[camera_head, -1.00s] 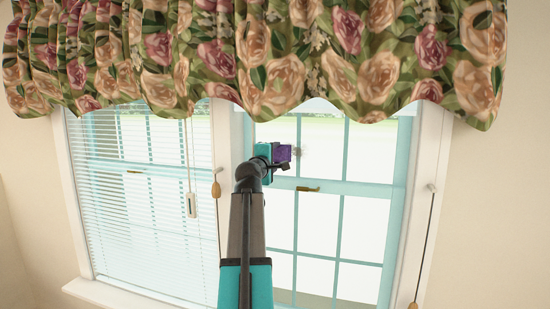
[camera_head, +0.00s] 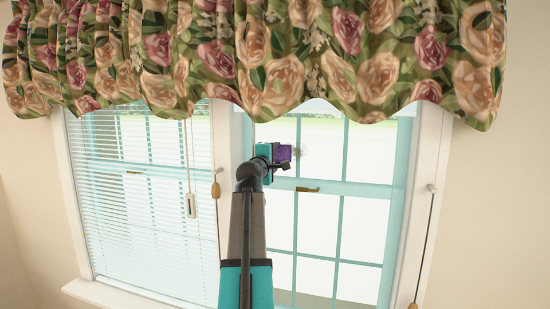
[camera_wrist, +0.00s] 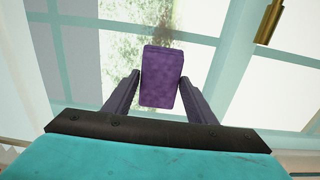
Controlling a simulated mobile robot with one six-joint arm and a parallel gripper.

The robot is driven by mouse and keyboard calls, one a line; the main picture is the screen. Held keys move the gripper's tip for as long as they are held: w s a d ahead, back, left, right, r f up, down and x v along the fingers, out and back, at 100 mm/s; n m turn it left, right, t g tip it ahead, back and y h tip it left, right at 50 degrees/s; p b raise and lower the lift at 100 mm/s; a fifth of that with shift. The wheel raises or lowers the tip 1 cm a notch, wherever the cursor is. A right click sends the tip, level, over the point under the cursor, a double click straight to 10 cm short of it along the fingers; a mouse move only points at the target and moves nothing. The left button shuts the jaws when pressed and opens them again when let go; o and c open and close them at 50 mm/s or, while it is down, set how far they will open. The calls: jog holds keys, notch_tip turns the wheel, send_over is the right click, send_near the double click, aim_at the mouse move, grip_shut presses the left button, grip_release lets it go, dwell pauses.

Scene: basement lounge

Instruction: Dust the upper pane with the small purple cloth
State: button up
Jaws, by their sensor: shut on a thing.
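The small purple cloth (camera_head: 284,153) is a folded block held in my gripper (camera_head: 274,158) at the upper pane (camera_head: 320,145) of the right window. In the wrist view the cloth (camera_wrist: 162,80) sits between the two fingers of my gripper (camera_wrist: 161,84), which are shut on it. Its far end points at the glass; I cannot tell if it touches. A faint grey-brown smudge (camera_head: 297,152) shows on the pane just right of the cloth. It also shows beyond the cloth's tip in the wrist view (camera_wrist: 163,34).
A floral valance (camera_head: 310,60) hangs over the top of both windows. The left window has white blinds (camera_head: 140,220). A brass latch (camera_head: 308,189) sits on the sash rail below the pane, also at the wrist view's upper right (camera_wrist: 269,20). A cord (camera_head: 427,240) hangs at right.

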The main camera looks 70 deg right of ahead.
aim_at(287, 155)
jog(key=shift+d, duration=0.6)
dwell(0.3)
jog(key=shift+s, duration=0.1)
jog(key=shift+s+r+p, duration=0.1)
jog(key=shift+s+p, duration=0.85)
jog(key=shift+s, duration=0.75)
jog(key=shift+p, duration=0.35)
jog(key=shift+s+d+p, duration=0.2)
jog(key=shift+s+p, duration=1.05)
jog(key=shift+s, duration=0.55)
